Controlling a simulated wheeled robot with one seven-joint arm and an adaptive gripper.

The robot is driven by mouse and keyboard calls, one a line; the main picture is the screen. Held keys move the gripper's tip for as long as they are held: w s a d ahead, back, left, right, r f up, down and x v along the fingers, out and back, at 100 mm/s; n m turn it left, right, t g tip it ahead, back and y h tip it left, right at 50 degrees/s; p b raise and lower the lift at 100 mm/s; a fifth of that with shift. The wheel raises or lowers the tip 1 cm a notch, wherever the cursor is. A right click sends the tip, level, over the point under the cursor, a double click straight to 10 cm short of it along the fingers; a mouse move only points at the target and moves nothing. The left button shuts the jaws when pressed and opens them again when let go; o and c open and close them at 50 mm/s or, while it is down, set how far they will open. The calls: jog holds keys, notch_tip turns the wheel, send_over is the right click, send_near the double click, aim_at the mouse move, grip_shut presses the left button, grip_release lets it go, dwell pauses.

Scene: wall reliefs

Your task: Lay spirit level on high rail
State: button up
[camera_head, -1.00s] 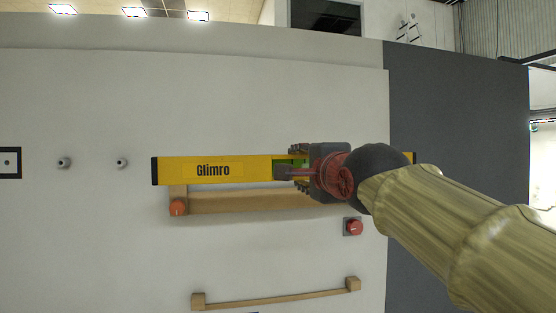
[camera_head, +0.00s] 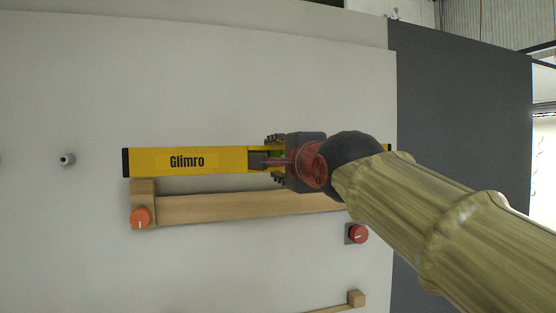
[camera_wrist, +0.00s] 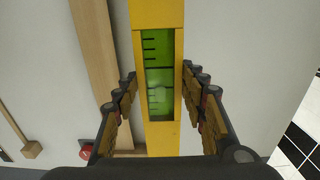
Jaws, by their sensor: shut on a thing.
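The yellow spirit level (camera_head: 200,162), marked Glimro and with black ends, lies about level in the head view. My gripper (camera_head: 272,160) is shut on its middle, around the green vial window. The high wooden rail (camera_head: 240,208) is just below the level in the picture, and the level's left end appears right above the rail's left block (camera_head: 143,187). I cannot tell whether they touch. The wrist view shows the level (camera_wrist: 158,20) between my fingers (camera_wrist: 160,105), with the rail (camera_wrist: 95,45) beside it at left. My arm hides the rail's right end.
An orange knob (camera_head: 140,218) sits at the rail's left end. A red button (camera_head: 357,233) is on the wall below right. A lower wooden rail (camera_head: 355,298) shows at the bottom edge. A grey peg (camera_head: 66,159) sticks out at left. The wall above the level is clear.

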jog(key=shift+s+r, duration=0.1)
jog(key=shift+s, duration=0.05)
jog(key=shift+w+d, duration=0.1)
jog(key=shift+w, duration=0.2)
jog(key=shift+x, duration=1.05)
jog(key=p+x, duration=0.1)
jog(key=x, duration=0.6)
jog(key=shift+p, duration=0.3)
jog(key=shift+w, duration=0.15)
jog(key=shift+f+b, duration=0.95)
jog(key=shift+b, duration=0.2)
dwell(0.9)
jog(key=o, duration=1.1)
jog(key=shift+c, duration=0.2)
jog(key=shift+o, duration=0.8)
jog(key=shift+f, duration=0.1)
jog(key=shift+f, duration=0.1)
